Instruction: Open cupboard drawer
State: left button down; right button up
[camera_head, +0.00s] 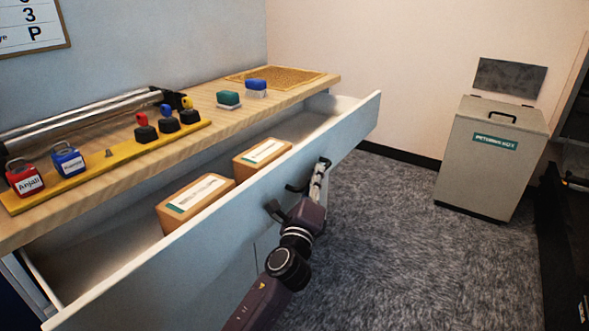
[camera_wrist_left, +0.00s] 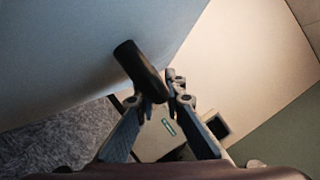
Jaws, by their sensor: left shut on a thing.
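The cupboard drawer (camera_head: 215,235) is pulled well out from under the wooden top in the head view. Its pale front panel slants across the middle. My left gripper (camera_head: 316,182) is at the outer face of this front, shut on the dark drawer handle (camera_head: 273,210). In the left wrist view the black handle (camera_wrist_left: 138,68) lies between the fingertips of my left gripper (camera_wrist_left: 162,98). The fingers hide part of the handle. My right gripper is not in view.
Two brown boxes with labels, one nearer (camera_head: 207,184) and one farther (camera_head: 272,147), lie in the drawer. Padlocks and stamps stand on the wooden top (camera_head: 110,182). A grey returns box (camera_head: 485,160) stands at the right. Carpet between is clear.

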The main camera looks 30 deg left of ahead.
pick_arm(q)
jog(key=d, duration=0.5)
jog(key=shift+s+d+f, duration=0.1)
jog(key=shift+s+d, duration=0.15)
jog(key=shift+d, duration=0.1)
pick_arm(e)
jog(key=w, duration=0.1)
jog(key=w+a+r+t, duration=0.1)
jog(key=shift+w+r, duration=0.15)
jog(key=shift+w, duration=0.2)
pick_arm(q)
jog(key=c, duration=2.3)
grip_release()
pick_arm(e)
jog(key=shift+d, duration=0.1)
pick_arm(q)
jog(key=v, duration=1.2)
